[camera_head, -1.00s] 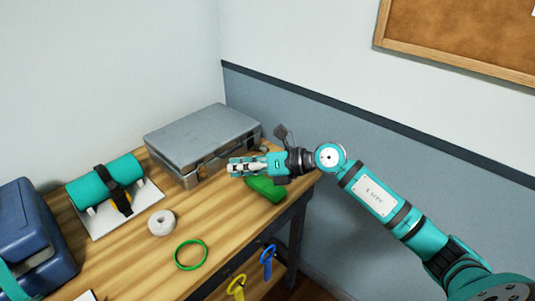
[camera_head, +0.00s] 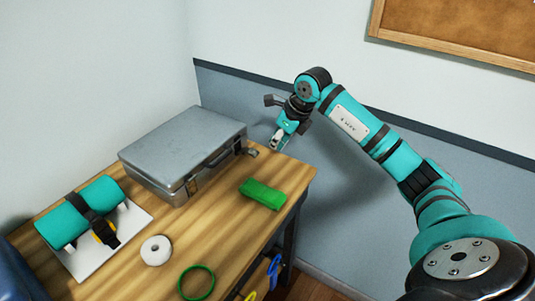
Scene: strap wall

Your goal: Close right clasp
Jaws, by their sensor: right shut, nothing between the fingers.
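A grey metal case (camera_head: 178,146) lies with its lid down on the wooden table, against the back. Its front side carries a handle (camera_head: 218,158) and a left clasp (camera_head: 191,187). At the front's right end a small grey piece, seemingly the right clasp (camera_head: 251,151), sticks outward from the case; its exact position is too small to tell. My right gripper (camera_head: 277,142) is shut and empty. It points down, to the right of the case and apart from it, near the table's right edge. My left gripper is not in view.
A green block (camera_head: 262,194) lies in front of the case's right end. A white tape roll (camera_head: 156,250), a green ring (camera_head: 197,283) and a strapped teal roll (camera_head: 80,213) on a white board are further left. The wall stands behind the gripper.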

